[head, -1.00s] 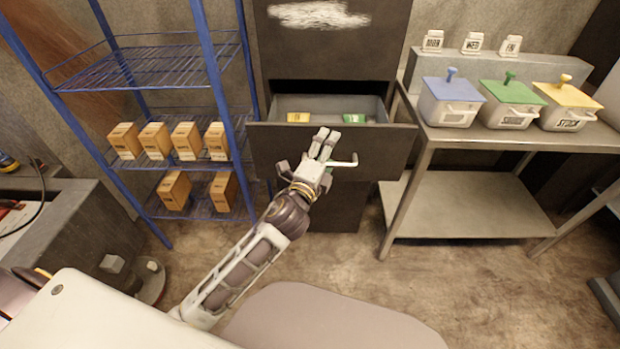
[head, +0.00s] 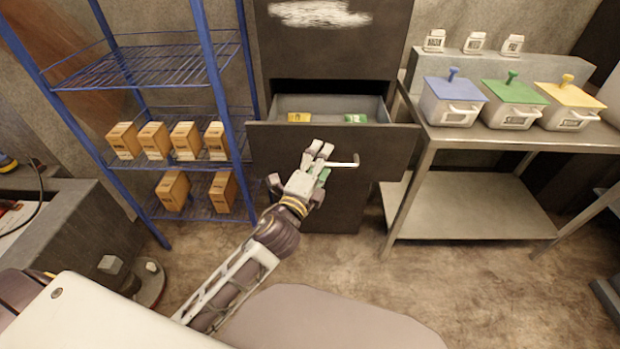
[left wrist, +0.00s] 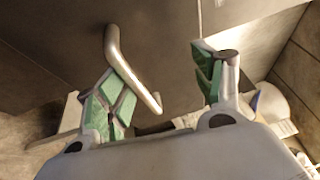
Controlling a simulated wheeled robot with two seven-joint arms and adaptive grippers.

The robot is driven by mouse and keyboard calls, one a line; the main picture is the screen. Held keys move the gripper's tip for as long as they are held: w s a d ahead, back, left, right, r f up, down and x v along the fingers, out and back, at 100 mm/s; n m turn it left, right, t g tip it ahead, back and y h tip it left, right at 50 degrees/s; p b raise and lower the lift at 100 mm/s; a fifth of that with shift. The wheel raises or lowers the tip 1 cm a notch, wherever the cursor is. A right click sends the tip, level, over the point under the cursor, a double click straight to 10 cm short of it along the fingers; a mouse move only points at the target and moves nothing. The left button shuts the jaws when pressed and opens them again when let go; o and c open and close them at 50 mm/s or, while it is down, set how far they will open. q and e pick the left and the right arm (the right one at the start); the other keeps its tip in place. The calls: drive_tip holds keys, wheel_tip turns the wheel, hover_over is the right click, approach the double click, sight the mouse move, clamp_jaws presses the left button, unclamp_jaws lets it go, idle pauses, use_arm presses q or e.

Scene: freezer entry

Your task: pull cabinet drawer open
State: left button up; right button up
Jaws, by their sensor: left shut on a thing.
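The dark cabinet (head: 335,55) stands at the middle back in the head view. Its drawer (head: 276,148) is partly open, and a yellow and a green item show inside it. A pale metal handle (head: 345,163) sits on the drawer front. My left gripper (head: 321,160) is at the left part of this handle. In the left wrist view the bent handle (left wrist: 118,58) lies between the green-padded fingers of my left gripper (left wrist: 162,92), close against the left finger. My right gripper is not in view.
A blue wire shelf (head: 150,70) with several small boxes stands left of the cabinet. A metal table (head: 480,140) with three lidded tubs stands on the right. The floor (head: 330,260) in front of the cabinet is clear.

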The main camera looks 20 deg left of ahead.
use_arm(q)
drive_tip(key=shift+s+r+b, duration=0.3)
drive_tip(key=shift+s+r, duration=0.45)
drive_tip(key=shift+s, duration=0.35)
drive_tip(key=shift+c, duration=0.2)
drive_tip(key=shift+s, duration=0.45)
drive_tip(key=c, duration=0.3)
drive_tip(key=shift+s+a+f+b, duration=0.1)
drive_tip(key=shift+s+f+b, duration=0.15)
drive_tip(key=shift+s, duration=0.35)
drive_tip(key=shift+s+a+f+b, duration=0.15)
drive_tip(key=shift+s+b, duration=0.15)
drive_tip(key=shift+s, duration=0.35)
drive_tip(key=shift+s+d+f+b, duration=0.1)
drive_tip(key=shift+s+f+b, duration=0.15)
drive_tip(key=shift+s, duration=0.35)
